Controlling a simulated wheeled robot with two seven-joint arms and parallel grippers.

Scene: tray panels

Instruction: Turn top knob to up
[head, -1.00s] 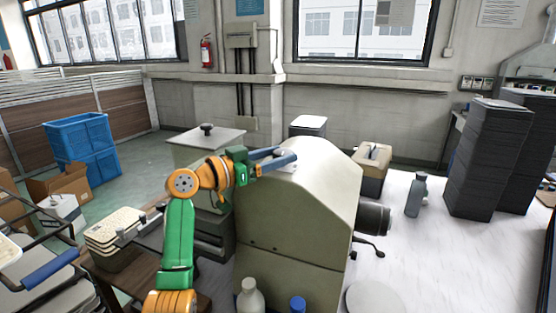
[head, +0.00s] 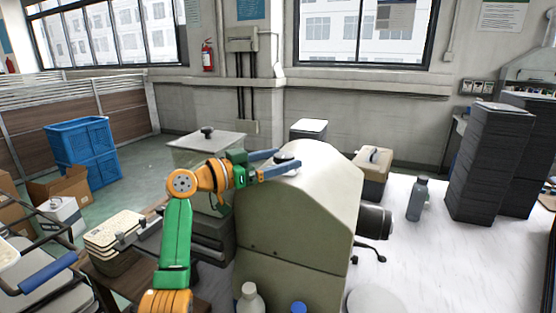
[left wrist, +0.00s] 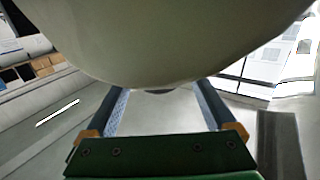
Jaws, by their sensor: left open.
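A large beige machine (head: 315,210) with a rounded top stands in the middle of the head view. A small dark knob (head: 287,158) shows at its upper left edge. My left gripper (head: 288,159) is open there, with its two blue fingers on either side of the knob; I cannot tell whether they touch it. In the left wrist view a pale rounded surface (left wrist: 165,45) fills the top, and a small dark part shows under it between the spread fingers (left wrist: 160,95). Which way the knob is turned cannot be made out. My right gripper is not in view.
A grey bottle (head: 417,199) and tall dark stacks (head: 488,165) stand on the white table (head: 440,270) at right. A beige case (head: 373,170) sits behind the machine. Two bottle tops (head: 250,300) show at the front edge. A box with a black knob (head: 207,133) stands behind my left arm.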

